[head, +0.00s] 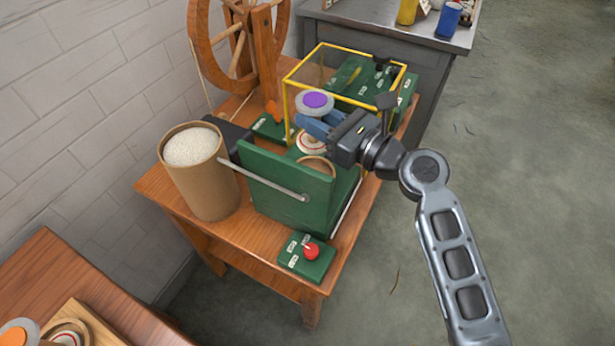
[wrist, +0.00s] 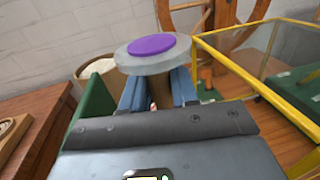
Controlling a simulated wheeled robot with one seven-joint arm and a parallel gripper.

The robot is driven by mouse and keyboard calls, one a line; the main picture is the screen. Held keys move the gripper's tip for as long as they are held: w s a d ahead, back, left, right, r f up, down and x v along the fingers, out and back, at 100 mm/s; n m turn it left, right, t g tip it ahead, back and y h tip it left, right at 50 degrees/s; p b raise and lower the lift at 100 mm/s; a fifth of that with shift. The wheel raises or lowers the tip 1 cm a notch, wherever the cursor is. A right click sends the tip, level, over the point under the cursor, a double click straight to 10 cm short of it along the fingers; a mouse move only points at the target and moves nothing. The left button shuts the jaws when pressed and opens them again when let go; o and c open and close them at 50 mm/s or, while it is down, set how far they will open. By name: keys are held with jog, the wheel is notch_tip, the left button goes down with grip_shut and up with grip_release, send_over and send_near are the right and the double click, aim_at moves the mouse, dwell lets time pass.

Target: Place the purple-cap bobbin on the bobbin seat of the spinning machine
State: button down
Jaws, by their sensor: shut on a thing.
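The purple-cap bobbin (head: 315,101) has a grey-white top flange with a purple disc on it. It also shows in the wrist view (wrist: 153,46), upright between the blue fingers. My gripper (head: 314,126) is shut on the bobbin below its top flange. It holds it above the spinning machine, whose green body (head: 285,185) stands on a wooden table. A pale round disc with a red ring (head: 312,144), perhaps the bobbin seat, shows partly below my gripper. The fingers hide part of it, and I cannot tell the gap between it and the bobbin.
A yellow-framed clear guard (head: 345,48) stands close behind and right of the bobbin. A wooden wheel (head: 235,45) rises behind. A fibre-filled drum (head: 200,180) stands left. A red-button box (head: 306,258) sits at the table's front. An orange-cap bobbin (head: 16,335) is at lower left.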

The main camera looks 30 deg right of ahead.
jog(key=shift+w+f, duration=0.1)
jog(key=shift+f, duration=0.45)
notch_tip(320, 180, down, 9)
jog(key=b, duration=0.3)
jog(key=shift+f, duration=0.2)
jog(key=shift+f, duration=0.1)
jog(key=c, duration=0.8)
grip_release()
jog(key=shift+c, duration=0.2)
jog(key=v, duration=1.2)
jog(key=shift+b, duration=0.35)
